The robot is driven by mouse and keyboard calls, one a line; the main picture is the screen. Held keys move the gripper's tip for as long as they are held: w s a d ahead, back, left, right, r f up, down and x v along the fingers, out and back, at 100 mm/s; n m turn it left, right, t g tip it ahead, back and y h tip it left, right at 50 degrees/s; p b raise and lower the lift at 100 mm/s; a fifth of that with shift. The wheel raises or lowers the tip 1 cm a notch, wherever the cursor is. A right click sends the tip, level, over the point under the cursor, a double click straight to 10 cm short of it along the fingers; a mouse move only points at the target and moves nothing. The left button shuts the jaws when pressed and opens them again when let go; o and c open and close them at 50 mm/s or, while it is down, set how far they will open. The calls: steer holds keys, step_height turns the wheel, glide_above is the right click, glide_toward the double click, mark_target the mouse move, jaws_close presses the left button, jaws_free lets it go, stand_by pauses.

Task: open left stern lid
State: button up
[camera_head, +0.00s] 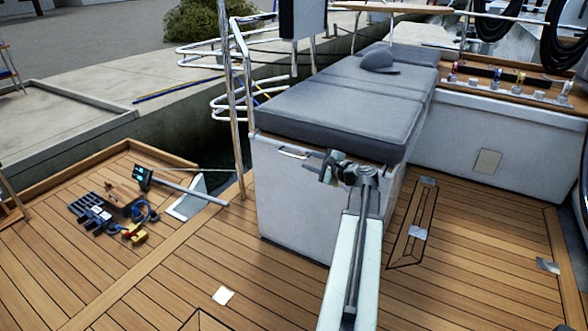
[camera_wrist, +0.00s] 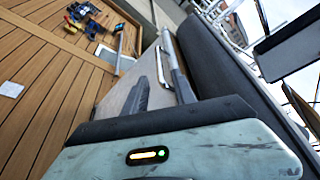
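The stern locker (camera_head: 300,205) is a white box with a grey cushioned lid (camera_head: 330,115) on top, lying shut. A slim metal handle (camera_head: 293,153) sits on its front face just under the cushion. The handle also shows in the wrist view (camera_wrist: 162,68), near my fingers. My gripper (camera_head: 328,170) is in front of the locker face, right of the handle in the head view. In the wrist view my gripper (camera_wrist: 160,70) has its fingers apart with nothing visibly held. Whether a finger touches the handle cannot be told.
A steel rail post (camera_head: 236,110) stands just left of the locker. Tools and blue cable (camera_head: 120,210) lie on the deck at left, near a tiller bar (camera_head: 185,188). A grey cap (camera_head: 377,60) rests on the cushion. Wooden deck in front is mostly clear.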

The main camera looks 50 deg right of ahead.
mark_target(297, 157)
steer(key=b+x, duration=0.1)
steer(key=x, duration=0.7)
steer(key=shift+a+b, duration=0.1)
steer(key=shift+b, duration=0.2)
steer(key=shift+s, duration=0.1)
jaws_close()
steer(key=shift+a, duration=0.15)
stand_by(0.8)
